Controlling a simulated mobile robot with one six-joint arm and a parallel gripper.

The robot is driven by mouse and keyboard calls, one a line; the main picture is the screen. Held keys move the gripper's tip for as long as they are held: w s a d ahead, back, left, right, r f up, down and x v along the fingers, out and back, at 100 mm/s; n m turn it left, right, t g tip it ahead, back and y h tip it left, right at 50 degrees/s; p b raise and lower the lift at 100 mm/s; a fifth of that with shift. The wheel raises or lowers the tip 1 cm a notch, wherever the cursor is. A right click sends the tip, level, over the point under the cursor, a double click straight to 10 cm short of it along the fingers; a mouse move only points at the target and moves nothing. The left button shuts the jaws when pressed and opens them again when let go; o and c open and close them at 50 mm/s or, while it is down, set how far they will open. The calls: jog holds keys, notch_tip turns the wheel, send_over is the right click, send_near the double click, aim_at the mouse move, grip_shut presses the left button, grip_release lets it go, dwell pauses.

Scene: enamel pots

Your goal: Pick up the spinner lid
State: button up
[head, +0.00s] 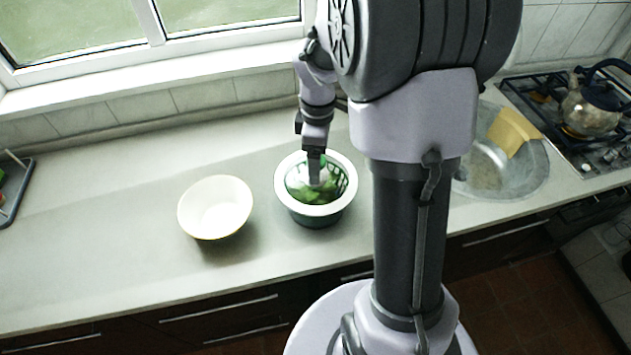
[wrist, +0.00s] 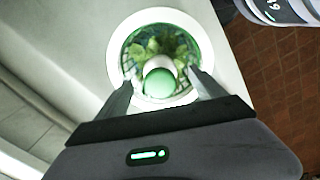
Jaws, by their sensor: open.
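The spinner lid (wrist: 160,14) looks see-through with a white rim and lies on the salad spinner. A pale green, rounded knob (wrist: 160,83) stands at its middle in the wrist view. In the head view the dark green spinner (head: 315,219) stands on the counter, with a slotted basket and green leaves inside. My gripper (head: 314,182) points down over the spinner's middle. In the wrist view my gripper (wrist: 160,79) is open, with one finger on each side of the knob. Whether the fingers touch the knob, I cannot tell.
A white bowl (head: 215,208) stands just left of the spinner on the counter (head: 110,215). A round sink (head: 485,170) with a yellow cloth (head: 513,130) and a stove with a kettle (head: 592,108) lie to the right. The left counter is mostly clear.

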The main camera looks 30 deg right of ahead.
notch_tip(320, 180, down, 4)
jog(key=shift+w+a+f+b, duration=0.15)
jog(key=shift+f+b, duration=0.1)
jog(key=shift+b, duration=0.6)
jog(key=shift+r, duration=0.15)
jog(key=shift+c, duration=0.5)
